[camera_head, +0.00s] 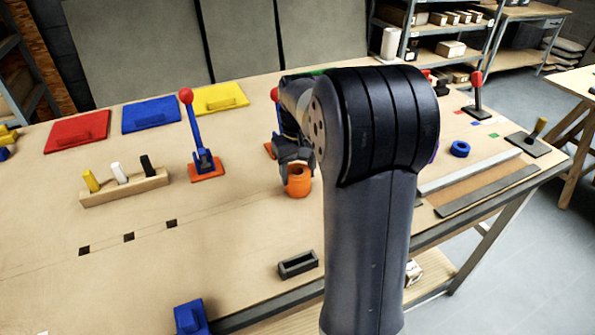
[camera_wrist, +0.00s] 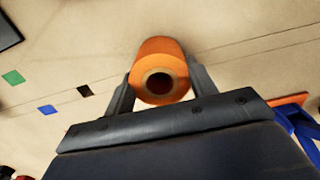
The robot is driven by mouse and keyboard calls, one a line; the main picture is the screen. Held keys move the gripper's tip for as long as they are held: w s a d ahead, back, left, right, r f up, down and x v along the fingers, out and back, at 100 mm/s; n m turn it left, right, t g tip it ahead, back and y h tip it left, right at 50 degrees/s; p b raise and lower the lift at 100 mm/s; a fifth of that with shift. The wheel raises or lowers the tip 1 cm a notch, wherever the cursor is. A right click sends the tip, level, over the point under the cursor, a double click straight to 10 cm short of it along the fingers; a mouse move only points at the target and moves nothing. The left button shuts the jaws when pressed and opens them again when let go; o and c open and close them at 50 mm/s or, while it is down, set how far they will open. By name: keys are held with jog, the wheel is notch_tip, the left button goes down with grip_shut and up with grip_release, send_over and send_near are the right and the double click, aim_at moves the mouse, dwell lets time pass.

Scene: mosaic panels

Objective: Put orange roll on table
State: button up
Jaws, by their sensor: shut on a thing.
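The orange roll (camera_head: 299,181) is a short cylinder with a hole through its middle. In the head view it sits low at the end of my gripper (camera_head: 294,160), over the middle of the wooden table (camera_head: 240,225). In the wrist view the orange roll (camera_wrist: 160,62) is between the two fingers of my gripper (camera_wrist: 157,88), its round end with the dark hole facing the camera. The fingers are shut on it. I cannot tell whether the roll touches the table. My arm hides part of the table behind it.
A blue lever with a red knob (camera_head: 204,160) stands left of the gripper. A wooden block with pegs (camera_head: 124,187) and red, blue and yellow panels lie farther left. A dark grey holder (camera_head: 298,264) is near the front edge. A blue ring (camera_head: 460,149) lies at right.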

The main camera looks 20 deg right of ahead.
jog(key=shift+f, duration=0.2)
jog(key=o, duration=1)
notch_tip(320, 180, up, 12)
jog(key=shift+r, duration=0.15)
